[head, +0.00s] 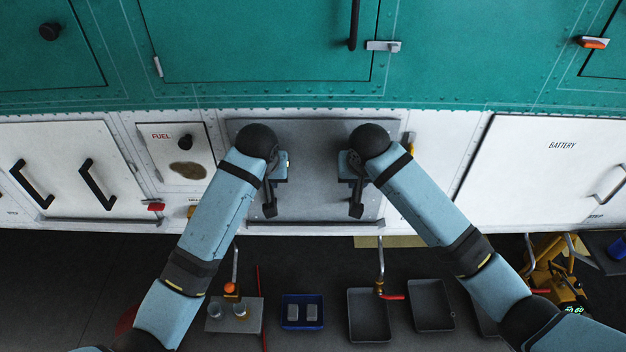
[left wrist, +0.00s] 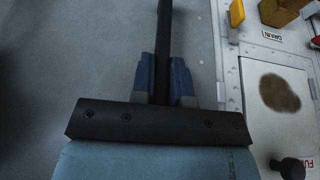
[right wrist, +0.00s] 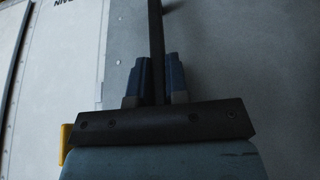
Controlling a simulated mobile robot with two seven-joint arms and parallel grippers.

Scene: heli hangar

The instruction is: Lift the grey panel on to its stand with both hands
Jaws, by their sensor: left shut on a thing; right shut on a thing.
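The grey panel (head: 314,165) is upright against the white lower side of the helicopter, in the middle of the head view. My left gripper (head: 280,168) is shut on the panel's left black handle (head: 269,207); the left wrist view shows the blue fingers (left wrist: 168,78) on either side of the bar. My right gripper (head: 349,168) is shut on the right black handle (head: 356,207); the right wrist view shows its fingers (right wrist: 160,78) around the bar. Both forearms cover the panel's side edges partly. I cannot make out which thing is the stand.
Two bent metal rods, left (head: 235,265) and right (head: 381,262), rise below the panel. Grey trays (head: 369,318), a blue tray (head: 303,325) and a small table with cups (head: 218,326) stand below. A yellow machine (head: 553,272) is at the right.

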